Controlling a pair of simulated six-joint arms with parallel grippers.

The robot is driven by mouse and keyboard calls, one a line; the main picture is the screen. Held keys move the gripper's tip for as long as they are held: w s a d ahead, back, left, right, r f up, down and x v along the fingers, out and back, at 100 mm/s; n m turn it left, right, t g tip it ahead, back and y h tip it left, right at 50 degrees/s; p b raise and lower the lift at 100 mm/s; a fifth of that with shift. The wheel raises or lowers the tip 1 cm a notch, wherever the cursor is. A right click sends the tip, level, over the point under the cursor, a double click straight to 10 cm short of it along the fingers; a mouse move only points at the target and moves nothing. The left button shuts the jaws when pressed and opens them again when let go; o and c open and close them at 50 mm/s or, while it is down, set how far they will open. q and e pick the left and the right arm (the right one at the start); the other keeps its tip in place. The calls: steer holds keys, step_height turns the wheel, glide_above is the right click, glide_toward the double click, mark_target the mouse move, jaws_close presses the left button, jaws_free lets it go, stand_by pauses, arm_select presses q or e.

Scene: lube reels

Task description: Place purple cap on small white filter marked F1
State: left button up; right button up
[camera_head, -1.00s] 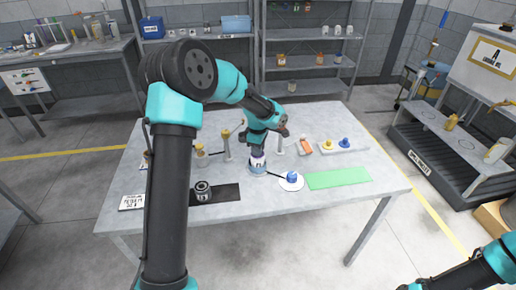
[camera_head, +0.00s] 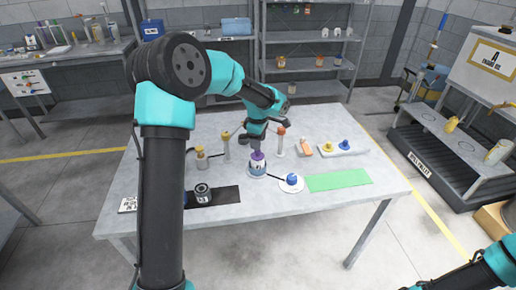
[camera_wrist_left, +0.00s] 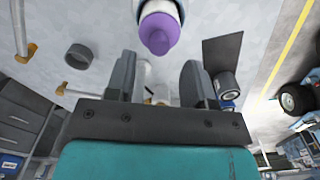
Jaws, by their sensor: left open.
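The purple cap (camera_head: 258,155) sits on top of the small white filter (camera_head: 258,168), which stands upright near the middle of the table. In the left wrist view the purple cap (camera_wrist_left: 159,34) shows end-on with the white filter body (camera_wrist_left: 160,8) behind it. My left gripper (camera_head: 257,143) is just above the cap. In the left wrist view its two fingers (camera_wrist_left: 158,78) are apart with nothing held between them, and the cap lies beyond them. The mark on the filter is too small to read surely. My right gripper is out of view; only part of its arm shows lower right.
A blue cap (camera_head: 291,179) rests on a white disc right of the filter. A dark can (camera_head: 203,194) stands on a black mat to the left. Slim posts (camera_head: 226,146) stand behind. A green mat (camera_head: 338,179) lies clear at the right.

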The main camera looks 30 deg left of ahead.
mark_target(258, 153)
arm_select(q)
step_height(258, 153, up, 7)
stand_by(0.3)
stand_by(0.5)
step_height(258, 153, down, 12)
steer(key=shift+f, duration=0.1)
stand_by(0.6)
